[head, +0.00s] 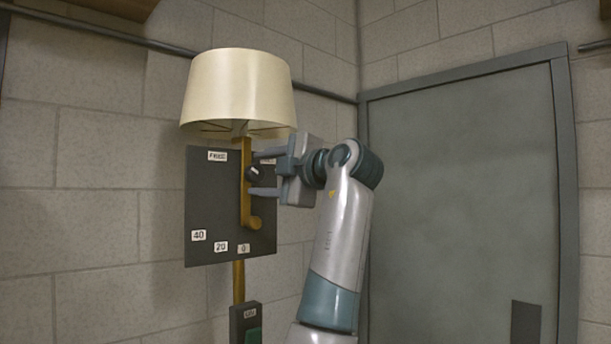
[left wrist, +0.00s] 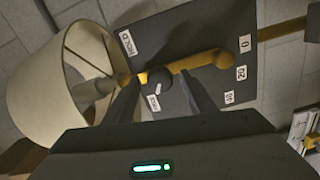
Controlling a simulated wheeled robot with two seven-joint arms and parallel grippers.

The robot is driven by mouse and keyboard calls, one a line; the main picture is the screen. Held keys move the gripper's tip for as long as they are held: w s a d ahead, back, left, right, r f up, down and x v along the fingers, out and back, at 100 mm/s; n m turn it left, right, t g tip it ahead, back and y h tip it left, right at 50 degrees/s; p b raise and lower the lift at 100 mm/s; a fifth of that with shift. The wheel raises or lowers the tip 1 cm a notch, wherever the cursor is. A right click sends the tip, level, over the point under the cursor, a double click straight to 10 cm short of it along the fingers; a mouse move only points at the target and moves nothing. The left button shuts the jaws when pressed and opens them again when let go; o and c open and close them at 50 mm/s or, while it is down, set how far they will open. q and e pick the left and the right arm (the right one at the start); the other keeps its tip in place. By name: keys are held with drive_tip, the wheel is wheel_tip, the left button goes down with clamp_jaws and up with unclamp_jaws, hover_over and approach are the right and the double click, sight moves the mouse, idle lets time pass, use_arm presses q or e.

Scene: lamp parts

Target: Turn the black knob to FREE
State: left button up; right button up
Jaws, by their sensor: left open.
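The black knob (head: 254,174) sits on the dark panel (head: 212,225), beside the brass lever (head: 246,185). It has a small pale mark whose direction is hard to read. The FREE label (head: 217,156) is at the panel's upper left; a label at the upper right is mostly hidden by my gripper. The left wrist view shows the FREE (left wrist: 153,102) and HOLD (left wrist: 128,43) labels, with the knob (left wrist: 163,88) between my fingers. My left gripper (head: 252,173) is open, its fingers above and below the knob; contact is unclear. My right gripper is not in view.
A cream lampshade (head: 238,90) is just above the panel, close over my gripper. Labels 40, 20 and 0 line the panel's lower part. A dark box (head: 245,320) is on the pole below. A grey door (head: 465,200) stands at right.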

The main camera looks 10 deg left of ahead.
use_arm(q)
drive_tip(key=b+v, duration=0.5)
drive_tip(key=v, duration=1)
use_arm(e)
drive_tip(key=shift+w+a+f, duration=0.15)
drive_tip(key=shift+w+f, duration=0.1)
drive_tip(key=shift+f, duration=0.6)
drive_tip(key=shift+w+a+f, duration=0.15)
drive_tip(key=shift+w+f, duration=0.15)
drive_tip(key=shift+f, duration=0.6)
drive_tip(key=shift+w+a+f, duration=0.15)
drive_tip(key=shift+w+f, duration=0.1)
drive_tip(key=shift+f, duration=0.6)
use_arm(q)
drive_tip(key=shift+s+d, duration=0.1)
drive_tip(key=shift+d, duration=0.05)
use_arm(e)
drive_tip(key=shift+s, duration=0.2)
